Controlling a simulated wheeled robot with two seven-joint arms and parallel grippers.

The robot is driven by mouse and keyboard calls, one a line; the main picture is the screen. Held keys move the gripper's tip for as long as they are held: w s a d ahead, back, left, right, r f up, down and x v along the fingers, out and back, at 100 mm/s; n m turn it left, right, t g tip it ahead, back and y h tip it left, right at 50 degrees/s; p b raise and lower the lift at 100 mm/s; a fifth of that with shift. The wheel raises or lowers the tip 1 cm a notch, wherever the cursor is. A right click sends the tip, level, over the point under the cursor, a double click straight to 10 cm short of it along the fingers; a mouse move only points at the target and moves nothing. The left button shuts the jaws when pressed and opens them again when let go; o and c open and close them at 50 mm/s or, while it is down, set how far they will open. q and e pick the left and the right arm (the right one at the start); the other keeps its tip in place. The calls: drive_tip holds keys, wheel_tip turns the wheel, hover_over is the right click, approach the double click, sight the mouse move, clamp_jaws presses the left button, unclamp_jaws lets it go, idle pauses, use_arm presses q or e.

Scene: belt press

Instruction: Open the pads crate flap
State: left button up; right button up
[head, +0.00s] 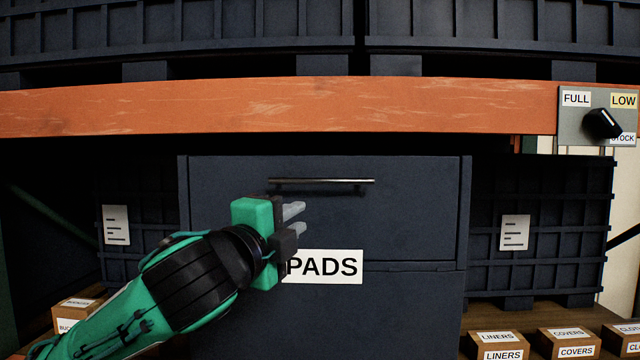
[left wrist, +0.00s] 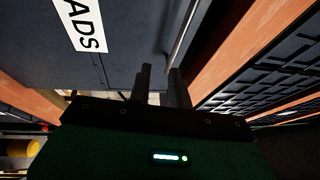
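The dark blue pads crate (head: 380,320) stands in the middle of the head view with a white PADS label (head: 325,266) on its front. Its upper front panel, the flap (head: 415,220), sits flush and shut. A thin metal bar handle (head: 340,181) runs across near its top; it also shows in the left wrist view (left wrist: 184,40). My left gripper (head: 292,220) is just below the handle's left part, its two grey fingers apart and empty. The fingers (left wrist: 161,82) point toward the crate front beside the bar, with no contact visible. My right gripper is not in view.
An orange shelf beam (head: 280,107) crosses above the crate, with dark crates over it. A switch box (head: 602,120) with a black knob hangs at upper right. Dark ribbed crates (head: 545,225) stand on both sides. Small cardboard boxes (head: 497,345) stand at lower right and left.

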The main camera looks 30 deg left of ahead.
sight(319, 182)
use_arm(q)
drive_tip(key=shift+t+y, duration=0.3)
drive_tip(key=shift+y, duration=0.1)
drive_tip(key=r+p+x, duration=0.1)
drive_tip(key=p+x, duration=0.1)
drive_tip(key=x, duration=0.2)
drive_tip(key=p+x, duration=0.2)
drive_tip(key=x, duration=0.2)
drive_tip(key=r+p+x, duration=0.1)
drive_tip(key=p+x, duration=0.1)
drive_tip(key=x, duration=0.2)
drive_tip(key=shift+s+a+r, duration=0.2)
drive_tip(key=shift+a+r, duration=0.15)
drive_tip(key=shift+a, duration=0.05)
drive_tip(key=shift+w, duration=0.15)
drive_tip(key=shift+c, duration=0.2)
clamp_jaws()
